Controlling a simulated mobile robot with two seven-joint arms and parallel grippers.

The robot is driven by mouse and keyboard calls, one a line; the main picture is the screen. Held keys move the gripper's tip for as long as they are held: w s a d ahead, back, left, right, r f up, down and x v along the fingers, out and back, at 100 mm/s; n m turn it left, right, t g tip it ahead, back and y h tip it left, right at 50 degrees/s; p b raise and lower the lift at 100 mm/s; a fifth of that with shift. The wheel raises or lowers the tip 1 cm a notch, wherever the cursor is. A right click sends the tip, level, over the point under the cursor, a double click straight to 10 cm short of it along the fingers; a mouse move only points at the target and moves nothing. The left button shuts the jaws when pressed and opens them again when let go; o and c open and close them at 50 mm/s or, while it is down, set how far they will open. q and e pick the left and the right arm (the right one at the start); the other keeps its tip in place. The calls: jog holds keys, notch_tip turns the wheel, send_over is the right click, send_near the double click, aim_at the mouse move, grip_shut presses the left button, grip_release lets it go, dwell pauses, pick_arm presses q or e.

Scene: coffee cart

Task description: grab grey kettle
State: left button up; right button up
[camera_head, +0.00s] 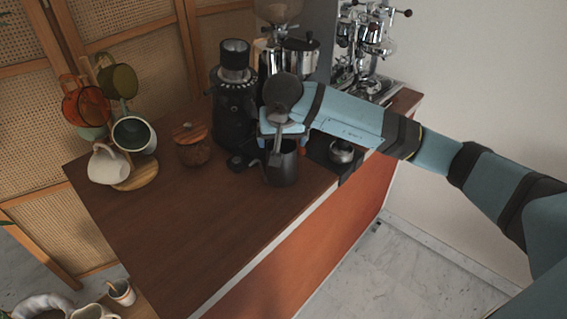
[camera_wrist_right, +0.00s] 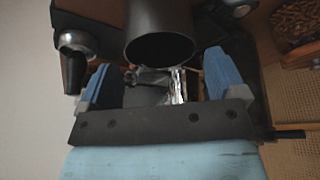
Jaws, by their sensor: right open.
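The grey kettle (camera_head: 282,168) stands upright near the cart's front edge, its upper part partly hidden by my right gripper (camera_head: 280,143). In the right wrist view the kettle (camera_wrist_right: 160,18) shows its dark round opening at top centre. There my right gripper (camera_wrist_right: 166,80) is open, with one blue finger on each side and the kettle's near rim lying between and slightly beyond the fingertips. I see no contact between the fingers and the kettle. My left gripper is not in view.
A black grinder (camera_head: 232,112) and a wooden-lidded jar (camera_head: 191,148) stand to the left of the kettle. A metal portafilter (camera_head: 341,153) sits to its right. Cups hang on a rack (camera_head: 140,175) at far left. The front left of the cart top (camera_head: 175,235) is clear.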

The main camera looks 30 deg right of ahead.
aim_at(282, 147)
jog(key=x, duration=0.6)
jog(key=shift+w+d+f, duration=0.1)
jog(key=shift+w+d, duration=0.05)
jog(key=shift+w, duration=0.2)
jog(key=shift+c, duration=0.3)
jog(key=c, duration=0.7)
jog(key=shift+c, duration=0.7)
jog(key=shift+r, duration=0.2)
